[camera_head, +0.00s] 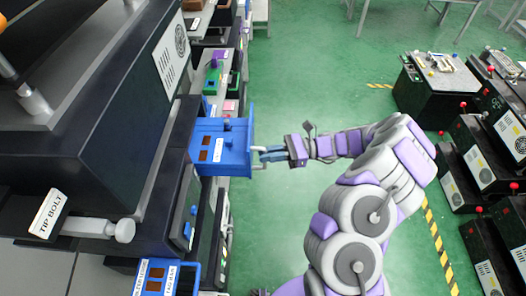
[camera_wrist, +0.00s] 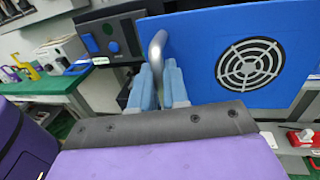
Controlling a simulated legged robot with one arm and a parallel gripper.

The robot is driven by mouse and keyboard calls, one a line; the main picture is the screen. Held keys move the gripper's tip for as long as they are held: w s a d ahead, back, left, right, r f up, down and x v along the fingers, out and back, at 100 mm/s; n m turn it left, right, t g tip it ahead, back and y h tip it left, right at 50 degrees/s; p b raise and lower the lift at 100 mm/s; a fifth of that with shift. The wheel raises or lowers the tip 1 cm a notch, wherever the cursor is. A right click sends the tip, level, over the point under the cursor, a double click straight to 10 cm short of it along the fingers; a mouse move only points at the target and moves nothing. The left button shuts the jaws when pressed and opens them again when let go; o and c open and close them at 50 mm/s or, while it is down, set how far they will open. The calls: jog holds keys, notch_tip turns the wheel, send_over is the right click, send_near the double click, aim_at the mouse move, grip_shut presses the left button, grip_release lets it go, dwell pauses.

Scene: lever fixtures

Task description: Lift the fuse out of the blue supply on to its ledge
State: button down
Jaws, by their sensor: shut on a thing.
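The blue supply (camera_head: 236,158) is a blue box with a raised front panel, jutting from a dark cabinet at centre left in the head view. Its blue panel with a round fan grille (camera_wrist: 235,45) fills the upper right of the wrist view. A metal bar handle (camera_wrist: 157,48) stands out from that panel. My gripper (camera_head: 268,154) reaches it from the right. Its pale blue fingers (camera_wrist: 172,85) are shut on the handle. A small blue knob (camera_head: 228,124) is on top of the supply. I cannot make out a separate fuse or its ledge.
A big dark cabinet (camera_head: 120,100) fills the left, with a rod and a "TIP BOLT" tag (camera_head: 48,214). Another blue unit (camera_head: 168,277) is at bottom left. Dark machines (camera_head: 440,85) stand at right. Green floor (camera_head: 310,60) is clear between.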

jog(key=c, duration=1.5)
grip_release()
jog(key=shift+a, duration=0.1)
jog(key=shift+c, duration=0.2)
jog(key=o, duration=0.3)
jog(key=shift+a, duration=0.45)
jog(key=w+d+p, duration=0.1)
jog(key=d+p, duration=0.1)
jog(key=d, duration=0.3)
jog(key=w+d+p, duration=0.1)
jog(key=d+p, duration=0.2)
jog(key=d, duration=0.3)
jog(key=w+d+p, duration=0.1)
jog(key=d+p, duration=0.1)
jog(key=d, duration=0.4)
jog(key=shift+d+p, duration=0.2)
jog(key=shift+p, duration=0.2)
jog(key=shift+s+p, duration=0.1)
jog(key=shift+p, duration=0.45)
jog(key=shift+f, duration=0.1)
